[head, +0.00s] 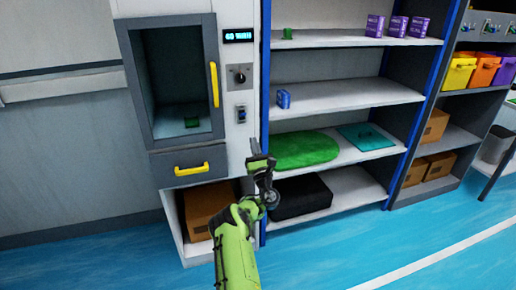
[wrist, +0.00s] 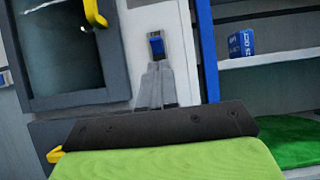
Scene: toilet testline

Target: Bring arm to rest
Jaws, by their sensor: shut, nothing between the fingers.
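My green arm reaches up from the bottom of the head view. My gripper (head: 254,146) is shut and empty in front of the blue-edged shelf unit (head: 350,96), just right of the machine's lower drawer. In the wrist view the grey fingers of my gripper (wrist: 155,70) are together, pointing toward the machine's front panel. A blue switch (wrist: 157,45) appears just beyond the fingertips there. Whether the fingers touch the panel cannot be told.
The machine has a cavity (head: 178,80) with a small green item (head: 192,123), a yellow handle (head: 214,84) and a drawer (head: 188,165). Shelves hold a blue box (head: 284,99), a green oval mat (head: 303,150) and a black case (head: 301,196). The blue floor (head: 420,245) at right is clear.

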